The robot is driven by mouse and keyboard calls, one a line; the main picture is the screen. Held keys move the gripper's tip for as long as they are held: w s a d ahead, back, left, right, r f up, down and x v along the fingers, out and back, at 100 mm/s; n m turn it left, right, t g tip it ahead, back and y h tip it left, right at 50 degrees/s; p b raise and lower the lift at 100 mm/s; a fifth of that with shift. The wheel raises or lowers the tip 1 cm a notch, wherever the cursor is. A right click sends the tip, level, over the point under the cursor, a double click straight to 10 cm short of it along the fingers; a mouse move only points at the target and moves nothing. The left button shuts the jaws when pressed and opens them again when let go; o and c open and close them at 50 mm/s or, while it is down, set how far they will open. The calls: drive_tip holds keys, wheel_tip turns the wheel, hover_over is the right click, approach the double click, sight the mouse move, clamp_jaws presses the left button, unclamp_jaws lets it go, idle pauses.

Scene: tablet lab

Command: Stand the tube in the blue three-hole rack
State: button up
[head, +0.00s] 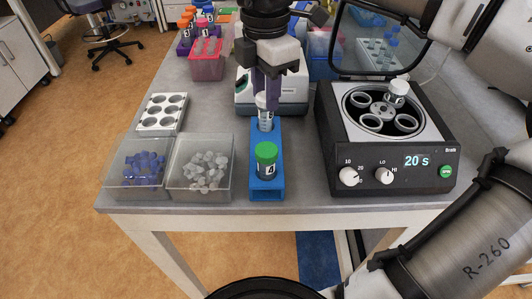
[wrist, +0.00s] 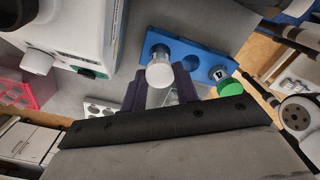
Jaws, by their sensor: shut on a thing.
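The blue three-hole rack (head: 279,155) stands near the table's front edge. A green-capped tube (head: 266,160) stands in its front hole; it also shows in the wrist view (wrist: 226,82). My gripper (head: 265,92) is shut on a clear tube with a white end (head: 265,112), held roughly upright over the back part of the rack. In the wrist view the tube (wrist: 160,74) sits between my dark fingers, beside the rack (wrist: 196,54), where one open hole shows. I cannot tell whether the tube's lower end is in a hole.
A black centrifuge (head: 385,150) with its lid up stands right of the rack, with a white-capped tube in it. Clear bins of blue caps (head: 138,168) and white caps (head: 205,170) stand left, below a white six-hole block (head: 161,113). A white device stands behind the rack.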

drive_tip(key=shift+f, duration=0.5)
drive_tip(key=shift+b, duration=0.3)
drive_tip(key=o, duration=0.9)
drive_tip(key=shift+r, duration=0.1)
wheel_tip(320, 180, up, 14)
drive_tip(key=shift+f+p, duration=0.2)
drive_tip(key=shift+p, duration=0.35)
